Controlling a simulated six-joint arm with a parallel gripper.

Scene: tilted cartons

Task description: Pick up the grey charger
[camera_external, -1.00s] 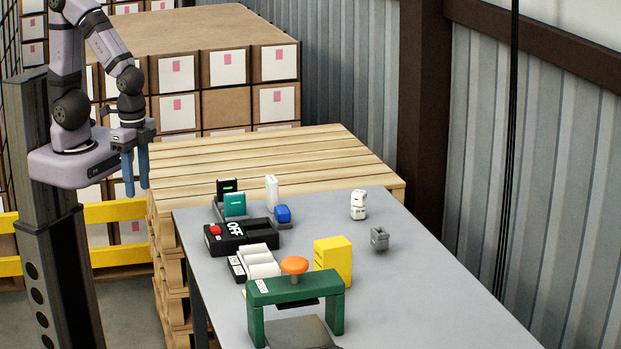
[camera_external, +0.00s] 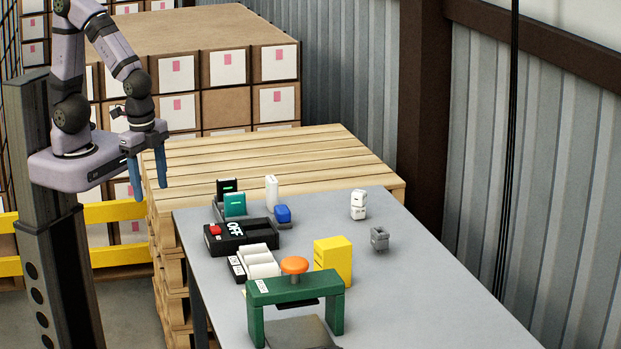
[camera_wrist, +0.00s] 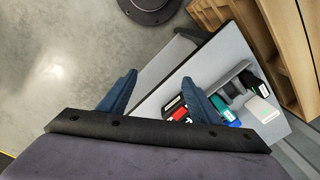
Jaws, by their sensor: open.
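The grey charger (camera_external: 379,238) is a small grey block standing on the grey table (camera_external: 420,275), right of the yellow box in the external view. I do not make it out in the wrist view. My gripper (camera_external: 150,178) hangs in the air beyond the table's left edge, far to the left of the charger. Its two blue fingers are apart with nothing between them. The fingers also show in the wrist view (camera_wrist: 157,98), with the table's corner behind them.
Two stacked white blocks (camera_external: 358,205) stand just behind the charger. A yellow box (camera_external: 333,260) and a green press (camera_external: 295,289) with an orange knob stand to its left. A black OFF switch box (camera_external: 245,238) lies near the left edge. Table right of the charger is clear.

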